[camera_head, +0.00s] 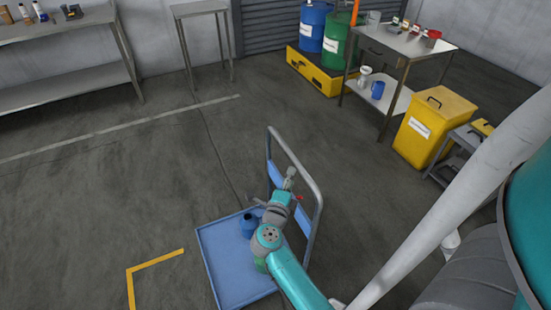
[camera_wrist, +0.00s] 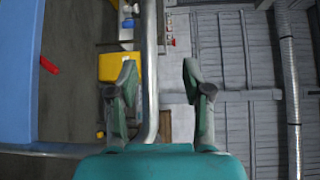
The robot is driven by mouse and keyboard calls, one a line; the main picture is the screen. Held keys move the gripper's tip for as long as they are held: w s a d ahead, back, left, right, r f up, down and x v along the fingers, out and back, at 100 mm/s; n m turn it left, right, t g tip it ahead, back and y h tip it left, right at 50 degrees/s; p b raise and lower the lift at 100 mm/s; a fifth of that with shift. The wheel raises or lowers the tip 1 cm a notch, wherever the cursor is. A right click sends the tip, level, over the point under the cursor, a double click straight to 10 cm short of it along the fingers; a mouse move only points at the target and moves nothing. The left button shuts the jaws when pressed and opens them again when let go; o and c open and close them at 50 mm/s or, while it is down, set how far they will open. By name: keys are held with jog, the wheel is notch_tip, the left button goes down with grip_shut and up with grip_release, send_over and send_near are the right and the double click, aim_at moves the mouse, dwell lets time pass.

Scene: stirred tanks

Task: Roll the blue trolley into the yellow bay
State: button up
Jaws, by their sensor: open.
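The blue trolley (camera_head: 215,263) stands on the floor in the head view, with a blue flat deck and a grey tubular push handle (camera_head: 296,153) with blue panels. The yellow bay shows as a yellow corner line (camera_head: 155,262) on the floor, left of the deck; the rest of it is out of frame. My gripper (camera_head: 290,180) is at the handle side of the trolley. In the wrist view, my gripper (camera_wrist: 161,78) has its fingers apart, with the grey handle tube (camera_wrist: 149,40) showing between them, nearer the left finger. Whether it touches is unclear.
A yellow bin (camera_head: 433,125) and a metal table (camera_head: 408,45) stand at the right. A yellow pallet (camera_head: 318,78) with blue and green drums is at the back. Metal benches line the back left. The floor left of the trolley is clear.

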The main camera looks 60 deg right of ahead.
aim_at(291, 156)
jog(key=shift+m+g+y, duration=0.3)
jog(key=shift+m+y, duration=0.2)
jog(key=shift+m, duration=0.1)
jog(key=w+x, duration=0.1)
jog(key=x, duration=0.7)
jog(key=w+x, duration=0.1)
jog(key=x, duration=0.3)
jog(key=shift+w+a+f, duration=0.2)
jog(key=shift+w+f, duration=0.05)
jog(key=shift+w, duration=0.15)
grip_shut()
